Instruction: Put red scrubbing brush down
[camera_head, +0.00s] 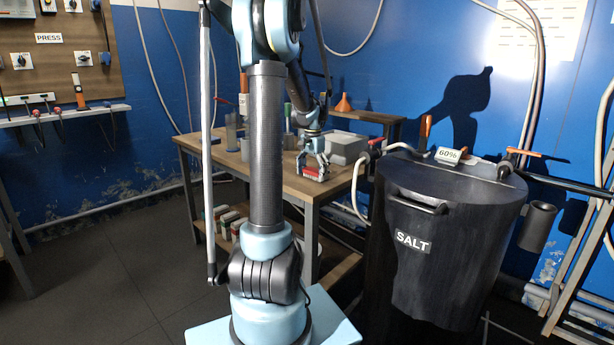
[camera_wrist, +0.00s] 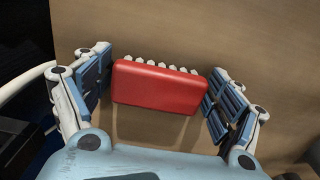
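The red scrubbing brush (camera_wrist: 158,88) lies crosswise between the two fingers of my gripper (camera_wrist: 161,82) in the wrist view. Its smooth red back faces the camera and a row of pale bristle tufts shows along its far edge. The finger pads meet the brush at its left and right ends, so my gripper appears shut on it. In the head view my gripper (camera_head: 313,165) points down at the right front part of the wooden table (camera_head: 290,181), with the brush showing small and red (camera_head: 312,173) at the tabletop. Whether the brush touches the wood is unclear.
A grey box (camera_head: 346,147) stands on the table just behind my gripper. An orange funnel (camera_head: 343,104) sits farther back. The black SALT barrel (camera_head: 440,250) is close to the table's right side. Bare wood surrounds the brush in the wrist view.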

